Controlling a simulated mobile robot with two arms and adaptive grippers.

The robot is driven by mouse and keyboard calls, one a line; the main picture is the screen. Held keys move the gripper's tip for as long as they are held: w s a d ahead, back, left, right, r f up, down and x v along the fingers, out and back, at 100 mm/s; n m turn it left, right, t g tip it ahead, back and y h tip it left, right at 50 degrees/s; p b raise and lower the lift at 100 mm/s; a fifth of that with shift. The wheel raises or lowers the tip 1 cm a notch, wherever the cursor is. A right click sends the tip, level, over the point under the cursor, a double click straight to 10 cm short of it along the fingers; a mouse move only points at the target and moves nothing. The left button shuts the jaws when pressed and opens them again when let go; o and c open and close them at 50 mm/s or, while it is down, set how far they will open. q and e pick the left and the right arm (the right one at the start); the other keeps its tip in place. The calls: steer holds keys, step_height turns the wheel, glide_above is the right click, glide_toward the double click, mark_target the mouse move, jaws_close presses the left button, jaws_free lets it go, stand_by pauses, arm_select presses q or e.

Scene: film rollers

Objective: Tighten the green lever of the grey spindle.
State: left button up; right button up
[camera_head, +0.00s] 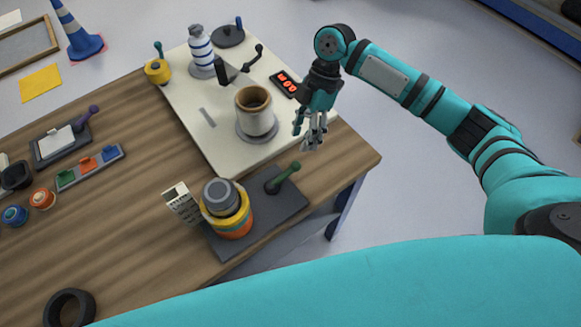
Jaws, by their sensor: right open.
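The green lever (287,176) stands tilted on a dark grey plate (238,247) at the table's front right edge. On the same plate, left of the lever, is a stack of yellow and orange rings (234,228) with a grey cylindrical top (220,196), which looks like the grey spindle. How the lever joins the spindle is hidden. My right gripper (312,139) is open and empty, fingers pointing down, above and beyond the lever, by the right edge of the cream board. It touches nothing that I can see. My left gripper is not in view.
The cream board (206,145) holds a tan roll (254,113), a striped bottle-like roll (201,50), a black crank (244,67) and a red-digit display (289,84). A white printed card (182,202) stands left of the stack. Bare wood lies left of it.

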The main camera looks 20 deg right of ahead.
mark_target(293, 164)
steer(key=x, duration=0.4)
steer(key=shift+s+a+r+p, duration=0.15)
steer(key=shift+s+p, duration=0.05)
steer(key=shift+p, duration=0.15)
steer(key=p+x, duration=0.1)
steer(key=x, duration=0.5)
steer(key=shift+s+a+f, duration=0.1)
steer(key=shift+a+f, duration=0.1)
steer(key=shift+f, duration=0.45)
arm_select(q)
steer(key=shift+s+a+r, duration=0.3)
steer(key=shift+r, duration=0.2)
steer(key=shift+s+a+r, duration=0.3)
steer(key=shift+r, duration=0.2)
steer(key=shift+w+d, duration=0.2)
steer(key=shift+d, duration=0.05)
arm_select(e)
jaws_close()
